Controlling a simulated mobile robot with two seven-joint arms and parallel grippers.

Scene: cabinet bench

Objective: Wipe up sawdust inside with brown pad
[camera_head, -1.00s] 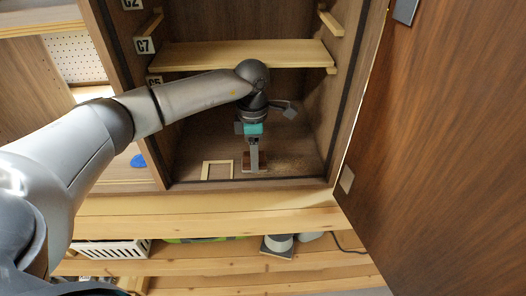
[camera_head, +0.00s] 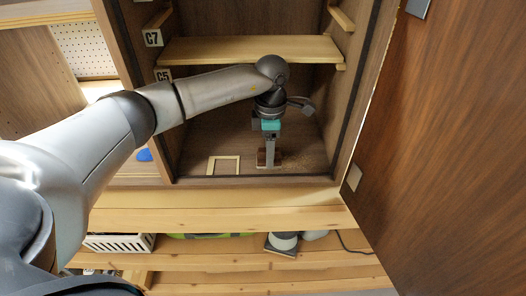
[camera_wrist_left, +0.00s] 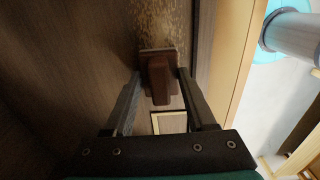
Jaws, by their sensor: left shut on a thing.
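My left gripper (camera_head: 269,158) reaches down inside the open cabinet, near the front of its floor. It is shut on the brown pad (camera_head: 262,163), holding the pad's upright handle; the brown pad also shows in the left wrist view (camera_wrist_left: 161,76) between the two fingers. The pad looks to be on or just above the floor; I cannot tell which. Sawdust (camera_head: 302,161) lies as tan specks right of the pad. In the left wrist view the sawdust (camera_wrist_left: 160,22) spreads beyond the pad. My right gripper is not in view.
A light wooden frame (camera_head: 238,158) lies on the cabinet floor left of the pad. A wooden shelf (camera_head: 250,49) spans the cabinet above my arm. The open door (camera_head: 455,140) stands at the right. A blue thing (camera_head: 145,155) is in the bay at left.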

